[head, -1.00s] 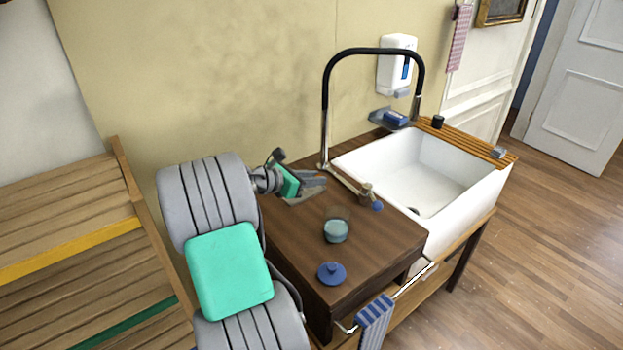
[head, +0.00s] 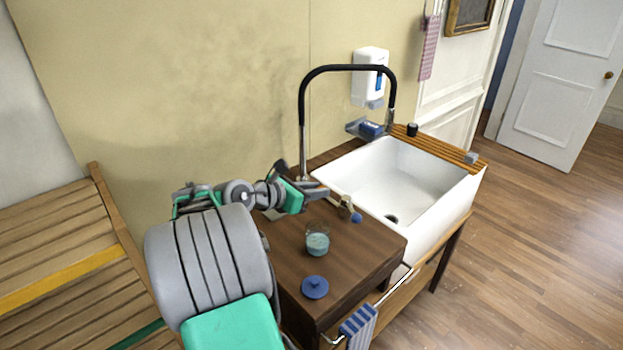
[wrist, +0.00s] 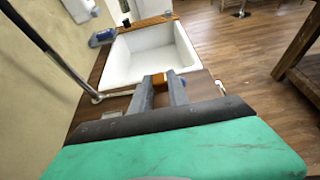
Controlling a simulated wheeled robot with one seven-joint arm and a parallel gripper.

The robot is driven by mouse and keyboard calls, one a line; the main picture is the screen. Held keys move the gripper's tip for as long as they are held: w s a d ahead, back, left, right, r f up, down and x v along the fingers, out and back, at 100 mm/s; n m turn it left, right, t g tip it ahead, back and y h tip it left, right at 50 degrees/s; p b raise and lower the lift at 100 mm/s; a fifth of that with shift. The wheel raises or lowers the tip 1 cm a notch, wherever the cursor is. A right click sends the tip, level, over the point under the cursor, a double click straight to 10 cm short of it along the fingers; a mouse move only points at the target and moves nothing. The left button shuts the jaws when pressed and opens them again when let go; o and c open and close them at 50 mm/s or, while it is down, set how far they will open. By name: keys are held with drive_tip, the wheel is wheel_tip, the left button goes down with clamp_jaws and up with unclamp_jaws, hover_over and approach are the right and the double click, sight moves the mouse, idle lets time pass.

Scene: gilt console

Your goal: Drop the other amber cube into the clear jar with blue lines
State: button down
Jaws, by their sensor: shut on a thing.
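My gripper (head: 314,190) is held above the back of the brown countertop, left of the sink, in the head view. In the wrist view its two fingers (wrist: 162,90) are shut on an amber cube (wrist: 160,78), which shows as a small orange patch between them. I cannot make out the cube in the head view. The clear jar (head: 317,241), bluish in its lower part, stands open on the countertop, in front of and below my gripper. Its blue lines and contents are too small to tell. The jar does not show in the wrist view.
A blue knobbed lid (head: 315,287) lies in front of the jar. A small tan and blue object (head: 347,208) lies behind it. The tall black faucet (head: 302,110) rises behind my gripper. The white sink (head: 440,180) is to the right. A striped towel (head: 358,326) hangs in front.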

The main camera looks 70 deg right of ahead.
wheel_tip(320, 180, down, 6)
drive_tip(key=b, duration=0.8)
drive_tip(key=shift+r+b, duration=0.2)
drive_tip(key=shift+b, duration=0.15)
drive_tip(key=c, duration=1.2)
unclamp_jaws()
drive_tip(key=v, duration=0.7)
drive_tip(key=shift+w+a+r, duration=0.1)
drive_tip(key=shift+w+a, duration=0.05)
drive_tip(key=shift+a, duration=0.15)
